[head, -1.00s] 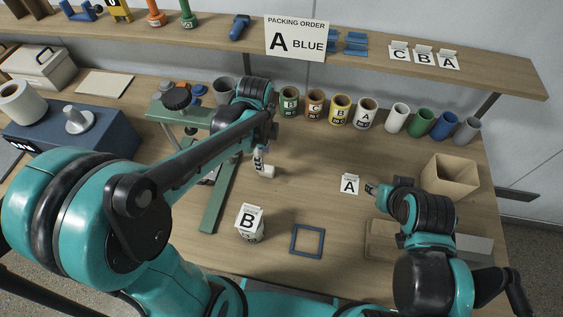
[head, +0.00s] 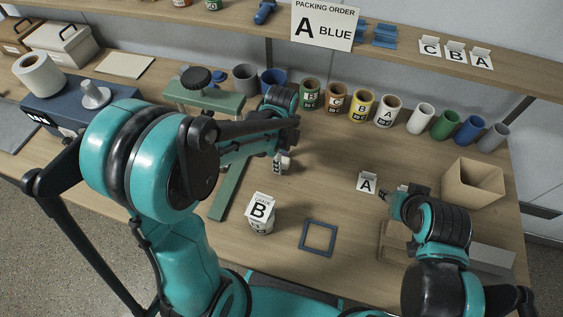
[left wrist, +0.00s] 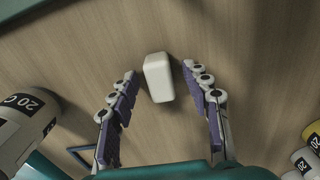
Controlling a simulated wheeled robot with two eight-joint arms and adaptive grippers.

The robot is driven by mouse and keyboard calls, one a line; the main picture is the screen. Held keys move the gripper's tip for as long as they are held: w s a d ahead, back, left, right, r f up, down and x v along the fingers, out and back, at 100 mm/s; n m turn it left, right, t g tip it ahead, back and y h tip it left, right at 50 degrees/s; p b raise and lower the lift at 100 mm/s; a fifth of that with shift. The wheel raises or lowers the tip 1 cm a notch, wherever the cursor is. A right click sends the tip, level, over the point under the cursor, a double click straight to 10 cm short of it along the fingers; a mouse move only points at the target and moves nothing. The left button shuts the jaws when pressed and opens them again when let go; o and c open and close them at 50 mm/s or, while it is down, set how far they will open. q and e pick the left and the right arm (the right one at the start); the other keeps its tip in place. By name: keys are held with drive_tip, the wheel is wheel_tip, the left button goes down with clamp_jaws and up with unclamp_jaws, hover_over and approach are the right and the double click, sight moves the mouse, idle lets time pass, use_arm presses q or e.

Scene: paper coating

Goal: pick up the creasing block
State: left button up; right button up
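The creasing block is most likely the small white block (left wrist: 158,78) lying on the wooden table in the left wrist view. My left gripper (left wrist: 159,70) is open above it. Its two fingers stand on either side of the block, with a gap on both sides. In the head view the left gripper (head: 279,164) points down at the table, and its fingers and arm largely cover the block there. My right gripper (head: 387,197) is at the right of the table near a card marked A (head: 367,183). Its fingers are too small to judge.
A green press-like stand (head: 228,190) is left of my left gripper. Several coloured cups stand behind. An open cardboard box (head: 473,185) is at the right.

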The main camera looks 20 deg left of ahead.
use_arm(q)
clamp_jaws()
